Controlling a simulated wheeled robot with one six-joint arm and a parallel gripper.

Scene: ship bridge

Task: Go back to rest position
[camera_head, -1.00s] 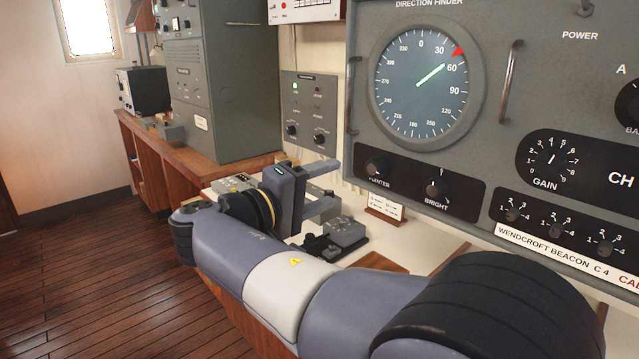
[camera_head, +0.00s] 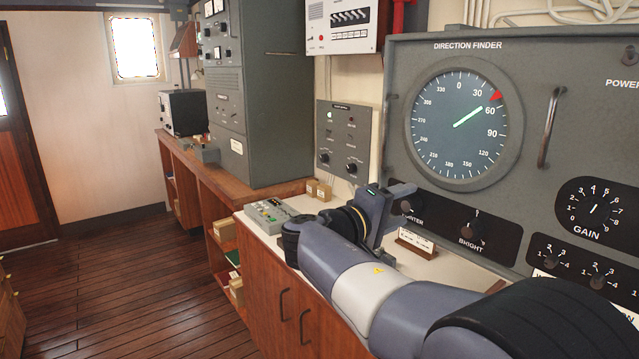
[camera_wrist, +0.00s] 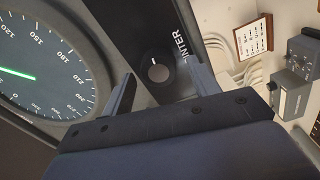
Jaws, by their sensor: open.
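My gripper (camera_head: 403,197) is at the end of my arm, in front of the lower left part of the direction finder panel (camera_head: 400,60). In the wrist view my gripper (camera_wrist: 160,80) has its two fingers spread apart. A black knob (camera_wrist: 159,69) with a white pointer mark shows between and beyond the fingers. Nothing is held between them. I cannot tell whether a finger touches the panel. In the head view the arm partly hides that knob and its label.
A round dial (camera_head: 463,124) with a green needle is on the panel. A handle (camera_head: 551,127) sticks out right of it. A small framed card (camera_head: 416,243) stands below on the white counter. A button console (camera_head: 272,215) lies to the left. The wooden floor (camera_head: 110,285) at left is clear.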

